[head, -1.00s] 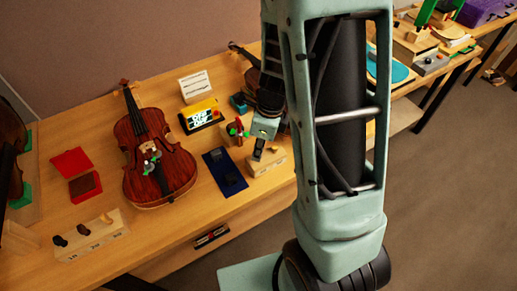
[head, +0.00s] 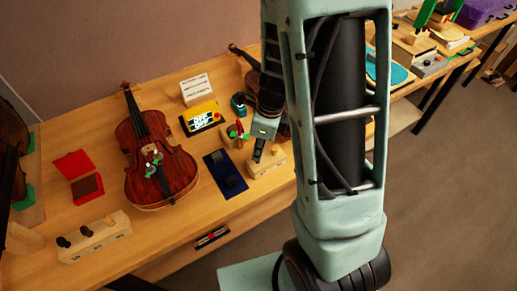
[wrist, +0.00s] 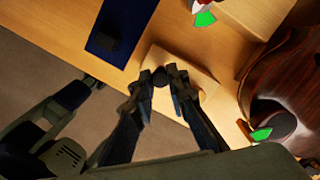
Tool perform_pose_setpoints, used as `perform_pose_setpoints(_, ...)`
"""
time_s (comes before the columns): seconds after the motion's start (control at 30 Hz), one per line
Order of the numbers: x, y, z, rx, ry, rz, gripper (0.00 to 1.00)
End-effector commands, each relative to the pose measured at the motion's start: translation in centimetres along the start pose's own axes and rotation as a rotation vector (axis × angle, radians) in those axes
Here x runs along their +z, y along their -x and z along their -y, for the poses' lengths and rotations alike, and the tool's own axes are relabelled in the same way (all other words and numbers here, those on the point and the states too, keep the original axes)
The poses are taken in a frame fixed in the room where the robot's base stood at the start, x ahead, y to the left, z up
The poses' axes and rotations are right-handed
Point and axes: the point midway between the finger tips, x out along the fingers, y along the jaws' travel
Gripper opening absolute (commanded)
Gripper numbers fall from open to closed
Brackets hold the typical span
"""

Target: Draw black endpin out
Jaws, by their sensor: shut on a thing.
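My gripper (head: 258,154) is over a small pale wooden block (head: 270,167) near the front edge of the bench. In the wrist view my gripper (wrist: 162,78) is shut on a small dark round-topped piece, the black endpin (wrist: 160,76), at the left part of the block (wrist: 195,70). The endpin's lower part is hidden, so I cannot tell how deep it sits in the block. In the head view the gripper and arm hide it.
A dark blue mat (head: 224,180) with a dark object lies left of the block. A violin (head: 158,165) lies further left. Another wooden block (head: 94,238) with several small pieces stands front left. A brown violin body (wrist: 290,85) is close on the right in the wrist view.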

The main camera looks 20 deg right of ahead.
Motion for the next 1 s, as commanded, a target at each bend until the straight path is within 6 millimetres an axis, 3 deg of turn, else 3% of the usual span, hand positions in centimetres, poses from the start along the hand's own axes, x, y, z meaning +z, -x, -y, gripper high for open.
perform_pose_setpoints(0.57,0.3,2.3,0.0,0.0,-0.001,0.0,0.0)
perform_pose_setpoints(1.0,0.4,2.6,0.0,-0.001,0.001,0.0,0.0)
